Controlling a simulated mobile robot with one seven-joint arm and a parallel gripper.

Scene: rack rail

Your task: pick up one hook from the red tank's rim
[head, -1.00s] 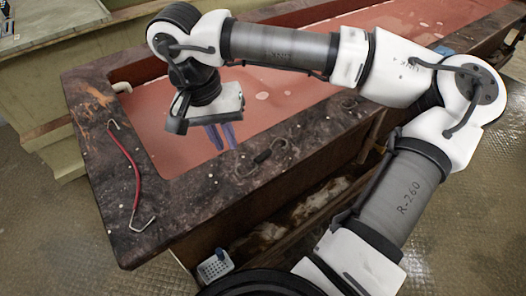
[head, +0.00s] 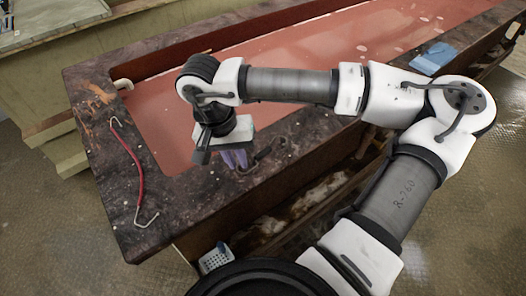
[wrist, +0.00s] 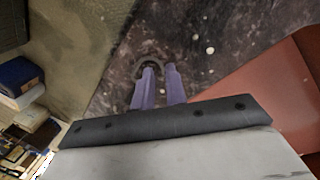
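The red tank's dark stone rim (head: 185,200) runs around the pinkish-red tank surface. A dark hook (head: 263,153) lies on the front rim, partly hidden by my gripper. One curved end of it (wrist: 150,60) shows at my fingertips in the wrist view. A red-handled hook (head: 130,160) with bare metal ends lies on the left rim, apart from my gripper. My gripper (head: 237,168) points down at the dark hook, its purple fingers (wrist: 159,72) a small gap apart. Whether the fingers touch the hook cannot be told.
A pale curved piece (head: 123,84) sits at the tank's back left corner. A blue flat item (head: 434,58) lies on the far right rim. A small white basket (head: 215,259) stands below the front edge. The left rim around the red-handled hook is clear.

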